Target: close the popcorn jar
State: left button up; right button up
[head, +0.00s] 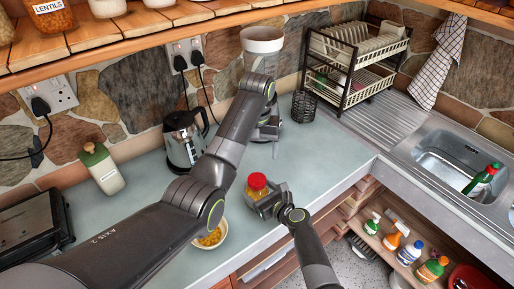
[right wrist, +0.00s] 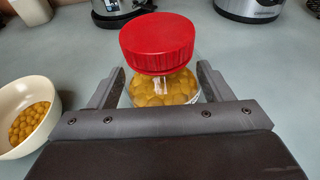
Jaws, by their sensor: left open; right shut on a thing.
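The popcorn jar (head: 259,196) is a clear jar of yellow kernels standing on the counter. Its red lid (head: 257,181) is on top of the jar's mouth; I cannot tell whether it is screwed tight. In the right wrist view the jar (right wrist: 163,92) stands between my fingers with the red lid (right wrist: 158,45) above them. My right gripper (head: 268,200) is shut on the jar, below the lid. My left gripper (head: 270,138) is open and empty, behind and above the jar, apart from the lid and partly hidden by its own arm.
A cream bowl of kernels (head: 222,230) is beside the jar; it also shows in the right wrist view (right wrist: 56,101). A kettle (head: 183,140), a bottle (head: 102,168) and a dish rack (head: 352,62) stand farther back.

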jog(key=o, duration=2)
jog(key=shift+c, duration=0.2)
jog(key=v, duration=1.7)
jog(key=shift+b, duration=0.3)
jog(key=shift+s+d+r, duration=0.1)
jog(key=shift+s, duration=0.05)
